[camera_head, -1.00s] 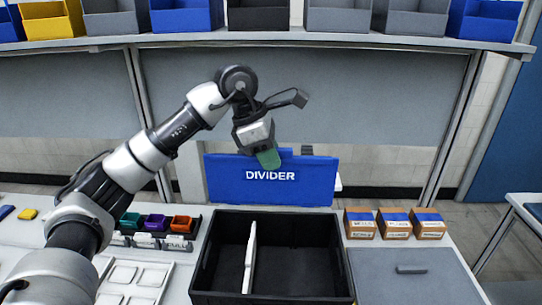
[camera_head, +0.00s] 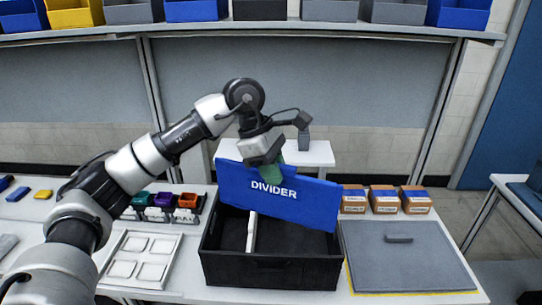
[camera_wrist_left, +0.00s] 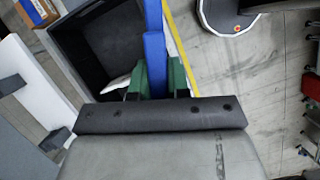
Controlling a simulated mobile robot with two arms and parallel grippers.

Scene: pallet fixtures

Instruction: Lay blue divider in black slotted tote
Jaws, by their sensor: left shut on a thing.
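The blue divider (camera_head: 278,196), marked DIVIDER, hangs tilted in my left gripper (camera_head: 271,165), its right end lower than its left. It is over the back part of the black slotted tote (camera_head: 270,272) and hides the tote's back wall. In the left wrist view the divider (camera_wrist_left: 154,50) stands edge-on between the green fingers of my left gripper (camera_wrist_left: 156,78). The tote (camera_wrist_left: 88,45) lies to its left there. A white divider (camera_head: 251,232) stands inside the tote, left of its middle. Whether the blue divider touches the tote's rim cannot be told. My right gripper is not in view.
A white tray (camera_head: 141,232) with square recesses and small coloured bins (camera_head: 163,200) lie left of the tote. Several cardboard boxes (camera_head: 384,199) and a grey lid (camera_head: 405,257) with a handle lie to its right. A shelf of bins (camera_head: 330,28) runs above.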

